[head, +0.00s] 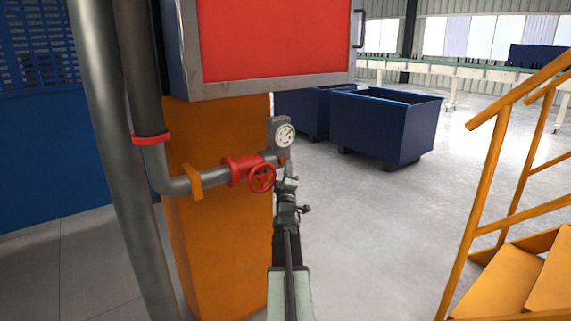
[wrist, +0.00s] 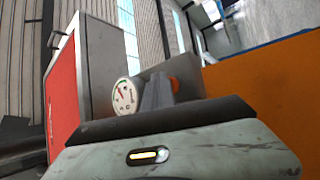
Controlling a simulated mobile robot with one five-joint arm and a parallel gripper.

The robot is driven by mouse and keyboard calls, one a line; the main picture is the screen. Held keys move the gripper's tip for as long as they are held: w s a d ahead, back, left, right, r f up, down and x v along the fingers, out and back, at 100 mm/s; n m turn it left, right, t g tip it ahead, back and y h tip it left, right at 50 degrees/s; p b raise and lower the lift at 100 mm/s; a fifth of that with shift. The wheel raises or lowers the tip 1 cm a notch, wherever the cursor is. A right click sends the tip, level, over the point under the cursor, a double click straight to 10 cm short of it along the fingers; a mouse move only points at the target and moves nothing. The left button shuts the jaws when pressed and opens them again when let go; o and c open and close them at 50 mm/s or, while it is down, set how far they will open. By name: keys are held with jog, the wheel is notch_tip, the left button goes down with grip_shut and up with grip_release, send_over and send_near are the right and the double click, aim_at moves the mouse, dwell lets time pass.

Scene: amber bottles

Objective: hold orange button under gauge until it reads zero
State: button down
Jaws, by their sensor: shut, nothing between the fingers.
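The round white gauge (head: 285,135) sits on a grey plate at the end of the pipe. It also shows in the wrist view (wrist: 125,97), where its needle is visible but the reading is too small to tell. The orange button (head: 282,160) is just below the gauge. In the wrist view the button (wrist: 174,85) shows beside the gauge, partly behind my fingers. My gripper (wrist: 157,88) is shut and empty, with its fingertips close to the button. I cannot tell whether they touch it. In the head view my gripper (head: 288,178) is small, just under the gauge.
A red valve wheel (head: 262,178) on the grey pipe (head: 205,182) stands close left of my gripper. An orange pillar (head: 220,245) is behind. Blue bins (head: 375,130) stand farther back. Yellow stairs (head: 510,270) are at right, with open floor between.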

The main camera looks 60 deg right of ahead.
jog(key=shift+a, duration=0.7)
jog(key=s, duration=0.1)
jog(key=s+a, duration=0.1)
jog(key=s, duration=0.3)
jog(key=shift+a+r, duration=0.15)
jog(key=shift+a, duration=0.2)
